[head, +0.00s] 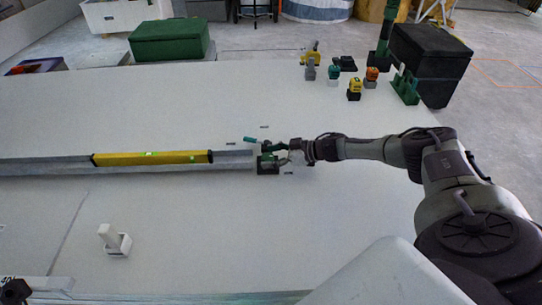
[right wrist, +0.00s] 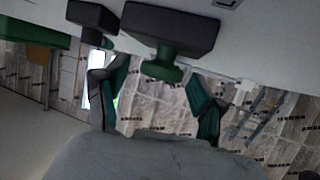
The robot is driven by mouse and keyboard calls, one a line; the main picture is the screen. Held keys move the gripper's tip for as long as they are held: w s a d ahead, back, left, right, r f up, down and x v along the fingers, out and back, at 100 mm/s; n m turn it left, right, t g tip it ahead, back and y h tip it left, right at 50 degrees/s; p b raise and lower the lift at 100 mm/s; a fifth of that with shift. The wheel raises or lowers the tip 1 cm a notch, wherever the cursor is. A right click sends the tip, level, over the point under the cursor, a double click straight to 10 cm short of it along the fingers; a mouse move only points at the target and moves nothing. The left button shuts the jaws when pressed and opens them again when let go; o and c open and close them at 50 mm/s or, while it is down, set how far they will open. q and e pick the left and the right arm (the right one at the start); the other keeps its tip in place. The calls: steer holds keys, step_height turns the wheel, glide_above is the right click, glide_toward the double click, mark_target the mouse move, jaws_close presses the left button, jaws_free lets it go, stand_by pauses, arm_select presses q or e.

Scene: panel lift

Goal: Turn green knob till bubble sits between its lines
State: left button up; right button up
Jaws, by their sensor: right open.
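A yellow spirit level (head: 120,159) lies along a grey metal beam (head: 45,166) in the head view. Two small bright green vials show on it; the bubble and its lines are too small to make out. A dark block (head: 268,166) sits at the beam's right end, by my right gripper (head: 278,148). In the right wrist view the green knob (right wrist: 163,71) sticks out from a dark block (right wrist: 170,30). My right gripper (right wrist: 158,98) is open, with one finger on either side of the knob and visible gaps between. My left gripper does not show.
The white panel (head: 210,215) is mostly clear. A small white block (head: 113,238) stands at front left. Several small coloured tools, a yellow one (head: 354,88) among them, and a black box (head: 430,60) stand at back right. A green box (head: 170,40) is at back left.

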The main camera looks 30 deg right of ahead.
steer(key=v, duration=1.2)
steer(key=shift+r, duration=0.1)
